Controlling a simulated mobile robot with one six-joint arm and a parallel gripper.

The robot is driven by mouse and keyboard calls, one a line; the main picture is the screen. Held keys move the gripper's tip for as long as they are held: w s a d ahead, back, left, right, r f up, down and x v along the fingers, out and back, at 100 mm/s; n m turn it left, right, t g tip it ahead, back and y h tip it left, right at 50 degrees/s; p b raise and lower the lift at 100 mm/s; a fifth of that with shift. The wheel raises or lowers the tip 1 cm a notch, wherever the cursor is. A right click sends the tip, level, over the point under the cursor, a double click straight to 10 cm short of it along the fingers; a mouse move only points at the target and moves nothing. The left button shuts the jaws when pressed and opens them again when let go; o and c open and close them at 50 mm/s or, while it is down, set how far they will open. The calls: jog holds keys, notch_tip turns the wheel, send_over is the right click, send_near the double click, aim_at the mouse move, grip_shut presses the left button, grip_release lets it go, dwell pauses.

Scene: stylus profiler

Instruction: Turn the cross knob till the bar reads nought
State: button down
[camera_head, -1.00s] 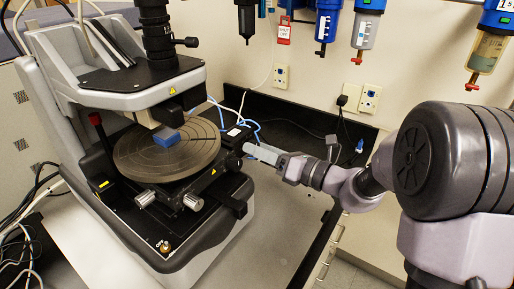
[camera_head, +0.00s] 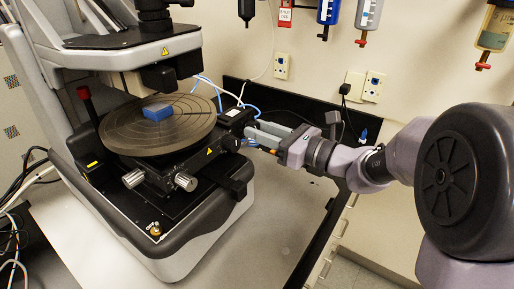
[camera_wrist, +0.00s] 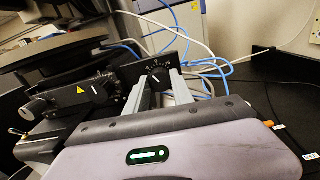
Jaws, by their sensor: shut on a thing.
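The cross knob (camera_wrist: 158,77) is a black round knob with a white pointer mark, on a dark plate with a white scale, in the middle of the wrist view. My gripper (camera_wrist: 160,86) has its two pale grey fingers on either side of this knob, shut on it. In the head view my gripper (camera_head: 249,135) reaches from the right to the right side of the stage, and its fingers hide the knob there. A small green bar (camera_wrist: 145,155) is lit on my gripper's own housing. I cannot make out a bar reading on the instrument.
The round stage (camera_head: 125,132) carries a blue block (camera_head: 157,112) under the profiler head (camera_head: 158,78). Two silver knobs, one at left (camera_head: 133,178) and one at right (camera_head: 185,181), stick out in front. Blue and white cables (camera_wrist: 205,68) run close behind the cross knob.

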jog(key=n+b, duration=0.6)
jog(key=c, duration=1.1)
grip_release()
jog(key=v, duration=0.8)
jog(key=shift+b, duration=0.35)
